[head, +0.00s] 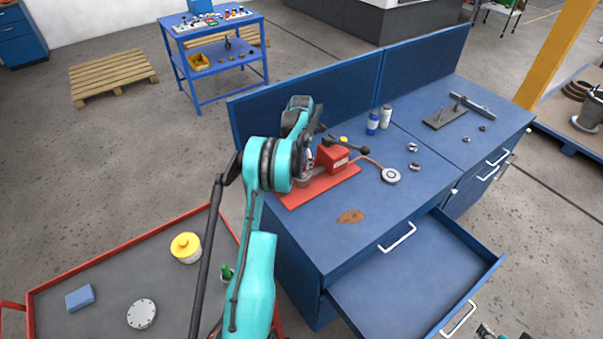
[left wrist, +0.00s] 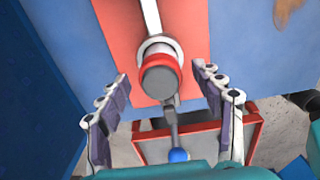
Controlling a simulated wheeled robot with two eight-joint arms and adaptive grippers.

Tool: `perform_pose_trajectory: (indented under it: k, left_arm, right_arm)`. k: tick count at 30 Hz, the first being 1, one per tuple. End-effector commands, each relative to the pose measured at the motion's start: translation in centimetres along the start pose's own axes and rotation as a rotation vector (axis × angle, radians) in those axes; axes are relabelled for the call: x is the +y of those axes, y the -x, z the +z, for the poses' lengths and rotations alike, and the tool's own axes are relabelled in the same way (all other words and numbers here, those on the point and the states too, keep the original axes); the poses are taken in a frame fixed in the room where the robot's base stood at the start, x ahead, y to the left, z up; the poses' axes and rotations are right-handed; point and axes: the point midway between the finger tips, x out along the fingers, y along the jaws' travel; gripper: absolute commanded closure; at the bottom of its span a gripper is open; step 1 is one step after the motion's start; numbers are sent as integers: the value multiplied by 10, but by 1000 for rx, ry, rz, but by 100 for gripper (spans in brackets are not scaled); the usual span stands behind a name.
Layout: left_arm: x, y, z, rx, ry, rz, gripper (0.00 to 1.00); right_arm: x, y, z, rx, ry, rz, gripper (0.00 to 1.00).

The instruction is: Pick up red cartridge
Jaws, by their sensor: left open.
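In the left wrist view a short cylinder with a red band and a grey round end (left wrist: 160,76), apparently the red cartridge, stands over a red base plate (left wrist: 118,28). My left gripper (left wrist: 161,80) is open, with one finger on each side of the cylinder and visible gaps to both. In the head view the red base plate (head: 343,177) lies on the blue workbench with a red block (head: 332,158) on it. My teal left arm covers its left part and hides the cylinder. A small part of what looks like my right gripper (head: 490,331) shows at the bottom edge.
A lever with a blue ball knob (left wrist: 178,155) extends below the cylinder. A round gauge (head: 390,175) on a hose, bottles (head: 373,123) and small metal parts lie on the bench. An open drawer (head: 415,283) juts out in front. A red-edged cart (head: 95,265) stands left.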

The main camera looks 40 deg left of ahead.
Motion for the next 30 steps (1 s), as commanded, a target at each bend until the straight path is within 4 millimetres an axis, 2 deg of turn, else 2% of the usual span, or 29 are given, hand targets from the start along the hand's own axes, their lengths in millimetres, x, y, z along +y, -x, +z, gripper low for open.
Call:
perform_pose_trajectory:
  k: [3,9,16,25,30]
  left_arm:
    - [0,-12,0,0,0,0,34]
    - [0,-13,0,0,-1,0,34]
    - [0,-13,0,0,-1,0,94]
    - [0,-12,0,0,-1,0,95]
    - [2,-5,-4,0,-3,0,95]
  right_arm:
    - [0,-1,0,0,0,0,60]
    - [0,0,0,0,0,0,60]
    - [0,0,0,0,0,0,60]
    - [0,0,0,0,0,0,60]
    - [0,2,-2,0,0,0,60]
